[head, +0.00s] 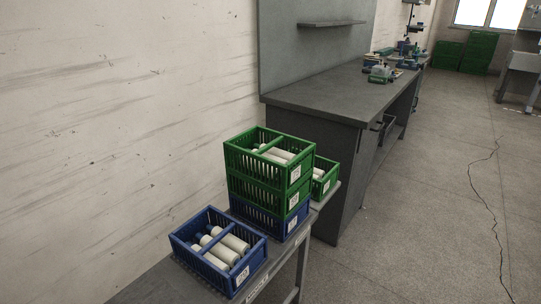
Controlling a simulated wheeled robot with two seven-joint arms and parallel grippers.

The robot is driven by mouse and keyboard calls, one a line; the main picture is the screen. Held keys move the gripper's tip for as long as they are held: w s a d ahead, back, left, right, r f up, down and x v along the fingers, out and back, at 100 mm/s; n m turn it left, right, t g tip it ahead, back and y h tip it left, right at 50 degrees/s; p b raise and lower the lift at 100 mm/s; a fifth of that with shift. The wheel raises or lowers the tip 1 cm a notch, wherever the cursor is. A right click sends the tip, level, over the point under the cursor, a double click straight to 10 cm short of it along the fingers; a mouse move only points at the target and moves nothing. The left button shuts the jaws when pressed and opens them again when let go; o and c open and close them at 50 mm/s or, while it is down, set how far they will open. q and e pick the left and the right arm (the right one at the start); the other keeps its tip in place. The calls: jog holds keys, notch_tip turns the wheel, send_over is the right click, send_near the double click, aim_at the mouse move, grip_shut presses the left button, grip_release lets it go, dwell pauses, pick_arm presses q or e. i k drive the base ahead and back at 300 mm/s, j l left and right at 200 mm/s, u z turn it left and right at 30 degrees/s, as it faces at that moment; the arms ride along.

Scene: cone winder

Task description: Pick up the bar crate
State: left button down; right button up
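Several slatted crates stand on a narrow grey bench, and I cannot tell which is the bar crate, as their labels are too small to read. A blue crate (203,268) nearest me is open-topped, with a divider and white cylinders inside. Behind it is a stack: a green crate (252,165) with white cylinders on top, another green crate (254,191) under it, and a blue crate (256,215) at the bottom. A smaller-looking green crate (328,184) with white contents stands behind the stack, partly hidden. Neither gripper is in view.
The narrow bench (151,283) runs along the pale wall, bare at its near left. A longer grey workbench (310,97) with small equipment at its far end stands beyond. Green crates (480,51) sit far back. The floor (420,210) at right is open, with a crack.

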aim_at(278, 170)
jog(key=i+l+u, duration=0.2)
jog(key=l+u, duration=0.15)
jog(key=i+l+u, duration=0.1)
jog(key=l+u, duration=0.6)
jog(key=l, duration=0.2)
jog(key=i+l+u, duration=0.1)
jog(key=l+u, duration=0.25)
jog(key=l, duration=0.15)
